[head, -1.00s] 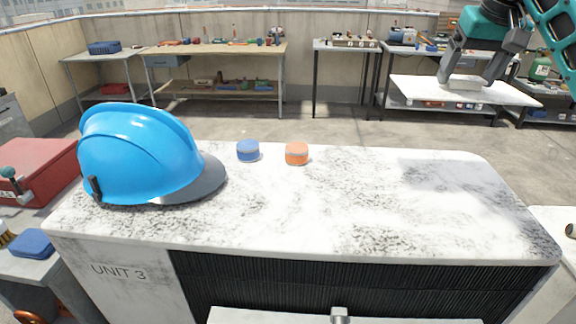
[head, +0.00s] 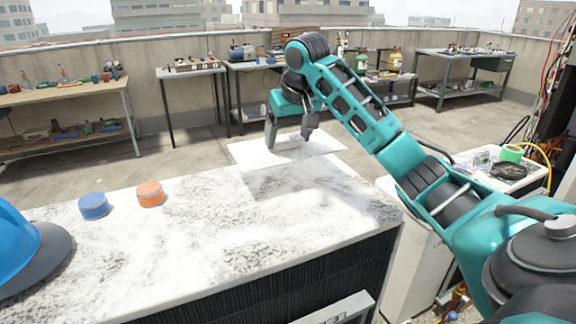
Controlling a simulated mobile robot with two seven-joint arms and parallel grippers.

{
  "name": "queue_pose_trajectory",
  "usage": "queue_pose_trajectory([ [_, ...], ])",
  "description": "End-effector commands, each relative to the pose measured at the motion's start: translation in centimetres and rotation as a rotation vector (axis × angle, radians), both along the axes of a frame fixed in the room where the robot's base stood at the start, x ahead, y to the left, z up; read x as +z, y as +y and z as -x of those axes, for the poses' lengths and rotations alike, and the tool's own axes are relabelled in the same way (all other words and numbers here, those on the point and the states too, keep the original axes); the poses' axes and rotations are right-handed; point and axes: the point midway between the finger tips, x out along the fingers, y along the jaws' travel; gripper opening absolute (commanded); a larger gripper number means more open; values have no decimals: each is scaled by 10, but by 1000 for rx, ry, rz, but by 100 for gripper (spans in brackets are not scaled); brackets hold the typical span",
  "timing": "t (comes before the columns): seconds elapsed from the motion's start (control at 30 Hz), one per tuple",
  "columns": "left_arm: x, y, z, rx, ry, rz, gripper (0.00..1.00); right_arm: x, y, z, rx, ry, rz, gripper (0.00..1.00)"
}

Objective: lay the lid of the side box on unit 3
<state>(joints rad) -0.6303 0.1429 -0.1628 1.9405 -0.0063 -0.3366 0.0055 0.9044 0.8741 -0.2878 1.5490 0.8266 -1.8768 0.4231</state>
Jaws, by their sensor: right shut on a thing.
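The lid (head: 243,151) is a flat white panel in the head view, held roughly level. It appears at the far edge of unit 3's top, and a shadow falls on the top in front of it. My right gripper (head: 290,142) is shut on the lid from above; its fingers partly hide the grip point. Unit 3 (head: 200,240) has a pale, grey-speckled top and a dark ribbed front. A light grey box-like part (head: 340,309) shows at its front, cut off by the lower edge; I cannot tell whether it is the side box. My left gripper is out of view.
A blue hard hat (head: 18,245), a blue round tub (head: 93,205) and an orange one (head: 150,193) stand on the left of unit 3's top. The right part is clear. Workbenches (head: 190,70) line the wall. A cluttered pale surface (head: 510,178) lies right.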

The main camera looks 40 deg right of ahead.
Motion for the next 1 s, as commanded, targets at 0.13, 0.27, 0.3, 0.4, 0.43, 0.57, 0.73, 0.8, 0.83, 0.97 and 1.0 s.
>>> queue_pose_trajectory([
  [0.13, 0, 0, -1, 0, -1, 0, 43, -29, 0, 0, 0, -1, 1, 39],
  [0.27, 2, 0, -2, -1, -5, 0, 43, -39, 0, 0, -1, -4, 1, 39],
  [0.3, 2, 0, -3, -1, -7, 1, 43, -41, 0, -1, -1, -4, 1, 39],
  [0.4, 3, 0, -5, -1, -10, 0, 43, -51, 0, 0, -1, -1, 1, 39],
  [0.43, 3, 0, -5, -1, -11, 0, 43, -54, 0, 0, -1, -1, 1, 39],
  [0.57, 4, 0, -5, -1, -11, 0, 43, -74, 0, 0, -1, 0, 1, 39],
  [0.73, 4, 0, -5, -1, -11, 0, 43, -78, 0, -1, -1, -5, 0, 39],
  [0.8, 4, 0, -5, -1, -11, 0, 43, -78, 0, -1, -1, -4, 0, 39],
  [0.83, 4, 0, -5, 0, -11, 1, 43, -78, 0, -1, -1, -4, 0, 39],
  [0.97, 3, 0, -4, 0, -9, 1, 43, -81, 0, 0, 0, -1, 0, 82],
  [1.0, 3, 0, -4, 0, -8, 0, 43, -81, 0, 0, 0, -1, 0, 86],
])
